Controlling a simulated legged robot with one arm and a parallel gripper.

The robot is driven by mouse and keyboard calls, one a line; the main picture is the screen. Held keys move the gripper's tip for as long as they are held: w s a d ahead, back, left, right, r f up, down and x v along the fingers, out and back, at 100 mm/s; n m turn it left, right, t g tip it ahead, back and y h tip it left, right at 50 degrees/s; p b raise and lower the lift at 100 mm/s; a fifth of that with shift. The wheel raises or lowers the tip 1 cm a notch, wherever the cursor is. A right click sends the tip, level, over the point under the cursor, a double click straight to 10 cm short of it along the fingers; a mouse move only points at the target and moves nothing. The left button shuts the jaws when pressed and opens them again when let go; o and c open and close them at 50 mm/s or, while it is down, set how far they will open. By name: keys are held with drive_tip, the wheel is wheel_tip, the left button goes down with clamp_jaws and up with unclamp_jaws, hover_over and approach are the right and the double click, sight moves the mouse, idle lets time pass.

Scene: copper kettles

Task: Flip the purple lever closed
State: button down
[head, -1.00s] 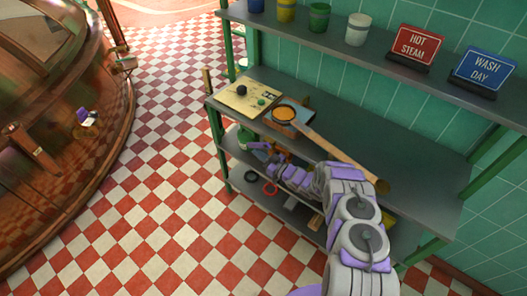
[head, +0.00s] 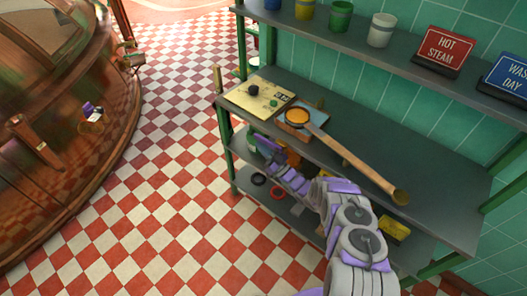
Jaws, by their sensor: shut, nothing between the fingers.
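My gripper (head: 267,148) is in front of the left part of the dark shelf unit, around the height of its worktop edge. It is small and partly lost against the things behind it; it appears shut and empty. A small purple-and-white shape (head: 89,107) shows on the side of the big copper kettle (head: 55,190) at the left. I cannot tell whether it is the purple lever or a reflection. My gripper is well apart from it, across the checkered floor. No other purple lever can be made out.
The worktop (head: 400,170) bears a long-handled ladle (head: 350,158) and a cream board (head: 257,96). Pots and signs stand on the shelf above. A copper spout (head: 132,58) juts from the kettle. Checkered floor (head: 180,190) lies free between kettle and shelves.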

drive_tip(key=shift+d+r+y, duration=0.25)
drive_tip(key=shift+d+y, duration=0.05)
drive_tip(key=shift+d, duration=0.1)
drive_tip(key=shift+a+f, duration=0.15)
drive_tip(key=shift+s+d+f, duration=0.15)
drive_tip(key=shift+d+f, duration=0.05)
drive_tip(key=shift+f, duration=0.05)
drive_tip(key=b+v, duration=0.2)
drive_tip(key=v, duration=0.4)
drive_tip(key=shift+d+f, duration=0.2)
drive_tip(key=shift+d, duration=0.15)
drive_tip(key=shift+s, duration=0.1)
